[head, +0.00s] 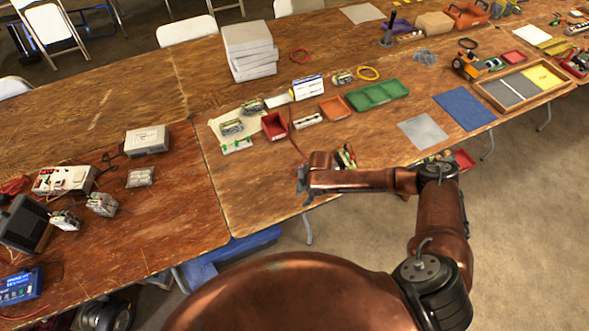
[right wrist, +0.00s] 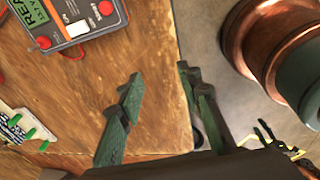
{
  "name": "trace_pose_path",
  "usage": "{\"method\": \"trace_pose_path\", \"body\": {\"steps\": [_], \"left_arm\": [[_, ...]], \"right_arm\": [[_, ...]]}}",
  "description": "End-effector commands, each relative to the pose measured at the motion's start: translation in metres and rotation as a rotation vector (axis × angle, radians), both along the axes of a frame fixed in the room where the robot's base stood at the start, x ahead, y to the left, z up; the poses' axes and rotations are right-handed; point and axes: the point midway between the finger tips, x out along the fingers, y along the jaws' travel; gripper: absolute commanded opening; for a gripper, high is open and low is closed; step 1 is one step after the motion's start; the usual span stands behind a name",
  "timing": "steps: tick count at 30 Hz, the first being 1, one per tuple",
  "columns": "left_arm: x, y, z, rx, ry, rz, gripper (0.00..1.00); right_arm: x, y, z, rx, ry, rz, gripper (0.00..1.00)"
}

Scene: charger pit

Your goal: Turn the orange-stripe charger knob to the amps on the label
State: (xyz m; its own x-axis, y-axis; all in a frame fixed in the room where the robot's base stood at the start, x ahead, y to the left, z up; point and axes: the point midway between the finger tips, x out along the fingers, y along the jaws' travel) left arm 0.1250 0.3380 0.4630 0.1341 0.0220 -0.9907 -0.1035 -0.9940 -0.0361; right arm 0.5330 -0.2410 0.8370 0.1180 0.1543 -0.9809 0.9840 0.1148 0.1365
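In the head view a light box with red parts (head: 65,180) and a blue device (head: 20,287) stand at the left; no orange stripe is clear on either. My right gripper (head: 303,185) is over the table's near side. In its wrist view the gripper (right wrist: 160,75) is open and empty, apart from the charger. My left gripper is not in view.
The wooden table (head: 230,195) has bare room left of my right gripper. A red bin (head: 274,125), a green tray (head: 378,94) and a board with green clips (head: 237,145) lie beyond it. Stacked white boxes (head: 249,50) stand farther back. The table's near edge runs close by.

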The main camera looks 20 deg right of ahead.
Motion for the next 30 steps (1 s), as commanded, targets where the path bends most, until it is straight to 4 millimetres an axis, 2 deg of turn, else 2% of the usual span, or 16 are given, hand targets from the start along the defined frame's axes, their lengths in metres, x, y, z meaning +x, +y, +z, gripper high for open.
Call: {"method": "trace_pose_path", "body": {"steps": [1, 3, 6, 9, 14, 24, 30], "left_arm": [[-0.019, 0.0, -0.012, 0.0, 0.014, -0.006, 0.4], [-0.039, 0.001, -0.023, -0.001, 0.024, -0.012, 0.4], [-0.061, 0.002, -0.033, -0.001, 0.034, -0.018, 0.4], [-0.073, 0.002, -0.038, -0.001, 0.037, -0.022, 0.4], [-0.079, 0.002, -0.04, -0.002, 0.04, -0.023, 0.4], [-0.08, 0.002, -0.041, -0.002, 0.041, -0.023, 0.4], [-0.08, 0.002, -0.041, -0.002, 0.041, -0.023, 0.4]], "right_arm": [[0.023, -0.035, 0.013, -0.043, -0.017, -0.005, 0.33], [0.042, -0.07, 0.026, -0.079, -0.03, -0.013, 0.33], [0.061, -0.109, 0.043, -0.112, -0.045, -0.03, 0.33], [0.072, -0.131, 0.054, -0.128, -0.054, -0.043, 0.33], [0.077, -0.14, 0.048, -0.134, -0.057, -0.049, 0.33], [0.086, -0.138, -0.003, -0.133, -0.057, -0.048, 0.33], [0.089, -0.138, -0.017, -0.133, -0.058, -0.05, 0.33]]}}
